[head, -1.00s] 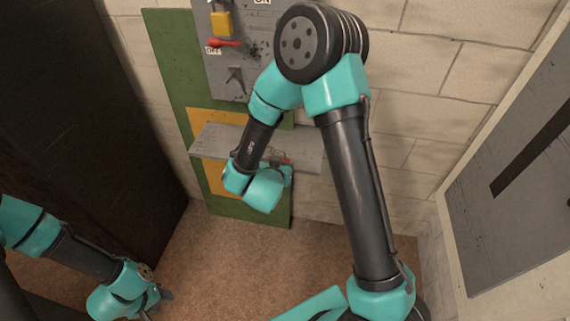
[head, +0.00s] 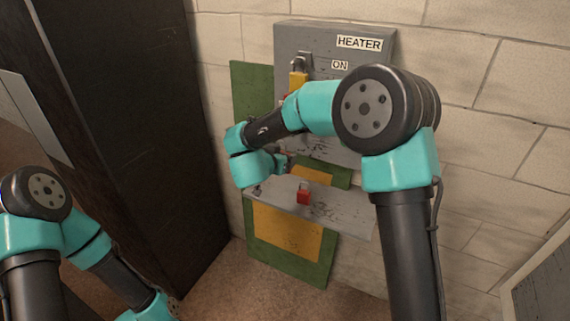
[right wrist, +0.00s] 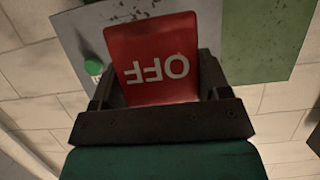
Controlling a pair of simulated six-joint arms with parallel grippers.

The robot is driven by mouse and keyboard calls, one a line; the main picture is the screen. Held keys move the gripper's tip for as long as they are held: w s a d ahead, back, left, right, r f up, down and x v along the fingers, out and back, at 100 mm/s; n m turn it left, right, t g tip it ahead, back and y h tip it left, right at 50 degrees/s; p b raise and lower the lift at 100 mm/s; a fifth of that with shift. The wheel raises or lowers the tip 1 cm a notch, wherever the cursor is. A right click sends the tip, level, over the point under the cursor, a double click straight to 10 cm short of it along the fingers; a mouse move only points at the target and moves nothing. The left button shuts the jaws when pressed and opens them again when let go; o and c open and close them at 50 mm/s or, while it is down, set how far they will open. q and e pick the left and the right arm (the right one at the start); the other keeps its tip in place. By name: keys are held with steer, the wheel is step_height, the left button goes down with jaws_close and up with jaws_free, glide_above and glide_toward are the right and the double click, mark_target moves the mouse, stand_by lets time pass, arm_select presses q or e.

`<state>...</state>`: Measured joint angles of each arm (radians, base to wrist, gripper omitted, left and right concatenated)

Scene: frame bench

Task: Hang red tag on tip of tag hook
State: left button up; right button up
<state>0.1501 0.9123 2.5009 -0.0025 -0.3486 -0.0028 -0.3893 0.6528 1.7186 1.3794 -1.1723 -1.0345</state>
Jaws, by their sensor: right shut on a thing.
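The red tag (right wrist: 155,58) with white OFF lettering, upside down in the right wrist view, is between the fingers of my right gripper (right wrist: 160,108). In the head view my right gripper (head: 284,162) is shut on the tag above the shelf, in front of the lower part of the grey heater panel (head: 318,38); the tag hardly shows there. The tag hook cannot be made out; my right arm covers much of the panel. My left arm is at the bottom left, and its gripper is not visible.
A red padlock (head: 303,196) stands on the grey shelf (head: 345,213) below the panel. A yellow part (head: 298,79) is on the panel's left side. A green board (head: 252,90) is behind. A dark cabinet (head: 130,120) stands left. A green round part (right wrist: 93,67) shows in the wrist view.

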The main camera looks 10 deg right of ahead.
steer(key=shift+w+d, duration=0.2)
